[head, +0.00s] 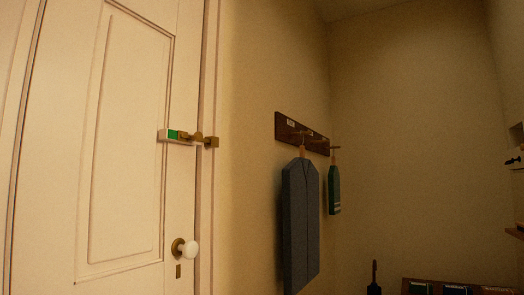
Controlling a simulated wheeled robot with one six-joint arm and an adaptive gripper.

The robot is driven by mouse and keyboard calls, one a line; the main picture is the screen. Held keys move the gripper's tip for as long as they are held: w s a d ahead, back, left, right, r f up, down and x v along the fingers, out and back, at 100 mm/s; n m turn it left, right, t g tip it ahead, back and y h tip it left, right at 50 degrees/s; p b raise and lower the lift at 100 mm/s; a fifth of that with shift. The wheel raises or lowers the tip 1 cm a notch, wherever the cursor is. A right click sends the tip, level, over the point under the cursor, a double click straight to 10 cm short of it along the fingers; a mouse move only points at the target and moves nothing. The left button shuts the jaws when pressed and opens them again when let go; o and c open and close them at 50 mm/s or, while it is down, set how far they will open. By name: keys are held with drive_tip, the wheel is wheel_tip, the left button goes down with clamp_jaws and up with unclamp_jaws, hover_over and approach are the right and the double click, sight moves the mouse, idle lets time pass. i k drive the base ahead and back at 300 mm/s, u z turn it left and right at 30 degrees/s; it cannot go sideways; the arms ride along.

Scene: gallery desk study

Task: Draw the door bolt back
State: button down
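The door bolt (190,137) is a brass-coloured bolt near the right edge of the white door (125,140). It sits on a pale mount with a green patch (173,134) at its left end. Its right end reaches a brass block (212,142) at the door frame. A small knob stands up in the middle of the bolt. My gripper is not in view.
A white door knob (189,249) juts out below the bolt, with a keyhole plate (178,271) under it. Right of the door, a dark wall rack (300,134) holds a grey garment (300,220) and a smaller green one (334,190). A low piece with several items (455,288) stands bottom right.

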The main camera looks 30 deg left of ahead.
sight(182, 136)
drive_tip(key=u, duration=0.15)
drive_tip(key=i, duration=0.85)
drive_tip(key=u, duration=0.95)
drive_tip(key=i, duration=0.6)
drive_tip(key=u, duration=0.65)
